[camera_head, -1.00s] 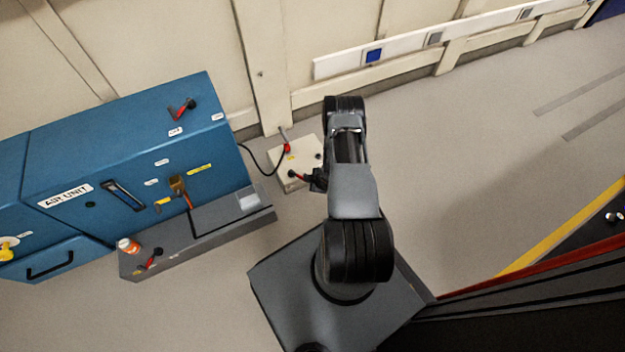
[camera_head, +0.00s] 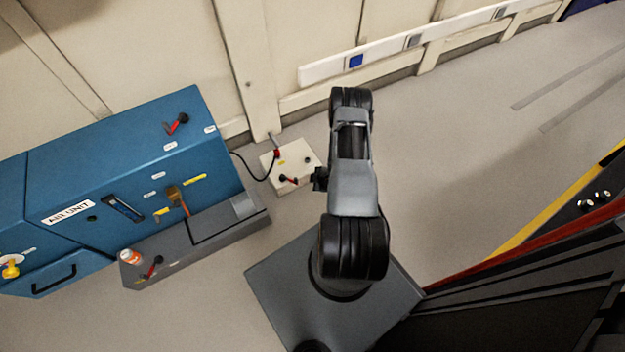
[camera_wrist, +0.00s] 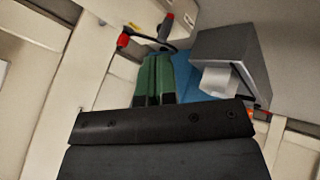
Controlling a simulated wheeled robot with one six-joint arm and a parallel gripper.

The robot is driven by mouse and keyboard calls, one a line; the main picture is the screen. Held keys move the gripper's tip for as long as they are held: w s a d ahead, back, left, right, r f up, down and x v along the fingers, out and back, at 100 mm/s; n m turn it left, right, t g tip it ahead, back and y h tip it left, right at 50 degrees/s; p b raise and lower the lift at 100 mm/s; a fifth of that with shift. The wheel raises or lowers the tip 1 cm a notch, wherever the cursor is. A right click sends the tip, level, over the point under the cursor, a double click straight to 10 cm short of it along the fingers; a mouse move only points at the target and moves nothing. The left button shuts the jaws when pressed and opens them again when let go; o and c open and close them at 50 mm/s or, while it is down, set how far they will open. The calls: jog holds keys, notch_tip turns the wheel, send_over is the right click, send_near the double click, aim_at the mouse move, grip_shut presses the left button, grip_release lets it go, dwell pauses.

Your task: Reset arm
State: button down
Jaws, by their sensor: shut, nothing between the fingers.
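My arm (camera_head: 352,185) is raised and bent in the middle of the head view. My gripper (camera_wrist: 155,58) shows in the wrist view as two green fingers side by side, shut with nothing between them. In the head view only a small dark part of the gripper (camera_head: 320,179) shows at the arm's left side, over the right edge of a white box. The rest of it is hidden by the arm.
The white box (camera_head: 303,157) has a cable and a red-black handle. Open floor (camera_head: 450,160) lies right, before a yellow-edged dark structure.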

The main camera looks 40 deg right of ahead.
jog(key=shift+s+d+r, duration=0.15)
jog(key=shift+s+r, duration=0.05)
jog(key=shift+r, duration=0.05)
dwell(0.4)
